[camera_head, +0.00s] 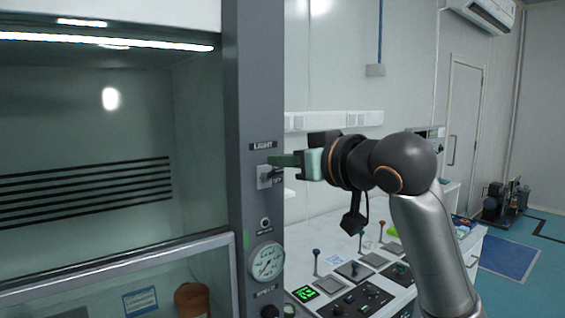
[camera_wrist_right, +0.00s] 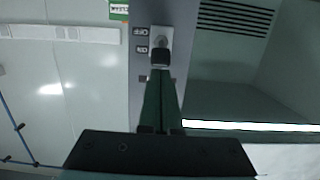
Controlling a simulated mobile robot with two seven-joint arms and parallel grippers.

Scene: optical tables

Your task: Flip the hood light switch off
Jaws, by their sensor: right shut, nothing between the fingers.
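The hood light switch (camera_head: 264,176) is a small grey plate with a toggle on the dark front post of the fume hood, under a "LIGHT" label. In the right wrist view the switch plate (camera_wrist_right: 160,40) is straight ahead with its dark toggle. My right gripper (camera_head: 272,160) is shut and empty, its green fingertips at the upper part of the switch. In the right wrist view its fingers (camera_wrist_right: 160,75) reach the toggle; I cannot tell if they touch it. The hood light strip (camera_head: 110,41) glows bright. My left gripper is not in view.
The hood sash (camera_head: 120,270) stands partly raised at the left. A round gauge (camera_head: 267,261) is lower on the post. A control bench (camera_head: 340,285) with levers and a green display stands below my right arm. Open floor lies at the far right.

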